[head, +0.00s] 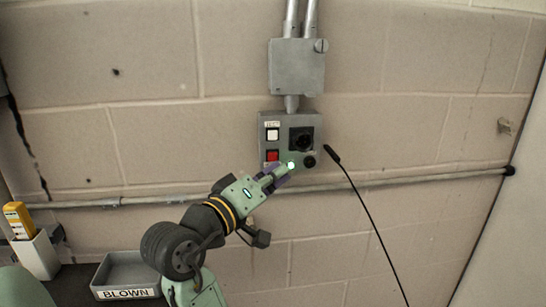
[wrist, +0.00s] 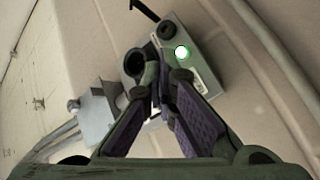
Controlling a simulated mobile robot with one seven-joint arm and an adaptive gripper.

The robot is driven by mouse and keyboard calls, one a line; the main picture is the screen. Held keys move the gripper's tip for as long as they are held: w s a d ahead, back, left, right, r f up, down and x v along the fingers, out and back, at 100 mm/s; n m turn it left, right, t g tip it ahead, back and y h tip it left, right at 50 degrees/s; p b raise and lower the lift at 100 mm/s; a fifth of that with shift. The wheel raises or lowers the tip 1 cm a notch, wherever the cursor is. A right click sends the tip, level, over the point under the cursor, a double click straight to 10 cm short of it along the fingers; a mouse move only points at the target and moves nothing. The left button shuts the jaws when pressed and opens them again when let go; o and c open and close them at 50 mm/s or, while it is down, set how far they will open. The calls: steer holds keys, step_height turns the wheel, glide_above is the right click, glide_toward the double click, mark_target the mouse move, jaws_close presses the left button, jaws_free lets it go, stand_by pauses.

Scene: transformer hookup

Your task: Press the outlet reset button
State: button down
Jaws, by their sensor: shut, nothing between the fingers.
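A grey outlet control box (head: 263,128) is fixed to the block wall. It carries a white button (head: 272,134), a red button (head: 272,155), a large black round outlet (head: 301,139), a lit green lamp (head: 291,165) and a black round knob (head: 309,161). The labels are too small to read. My gripper (head: 283,174) is shut and empty, pointing at the box's lower edge, below the red button. In the wrist view my closed fingertips (wrist: 160,88) overlap the box, with the green lamp (wrist: 182,52) just beyond. The fingers hide the red and white buttons there. Contact cannot be told.
A black cable (head: 368,215) with a thick end hangs right of the box. A grey junction box (head: 297,68) with conduits is above. A horizontal pipe (head: 420,180) crosses the wall. A tray marked BLOWN (head: 125,271) and a yellow device (head: 18,218) are lower left.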

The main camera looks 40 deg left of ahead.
steer(key=s+d, duration=0.2)
steer(key=shift+s+d, duration=0.15)
steer(key=shift+d, duration=0.2)
stand_by(0.8)
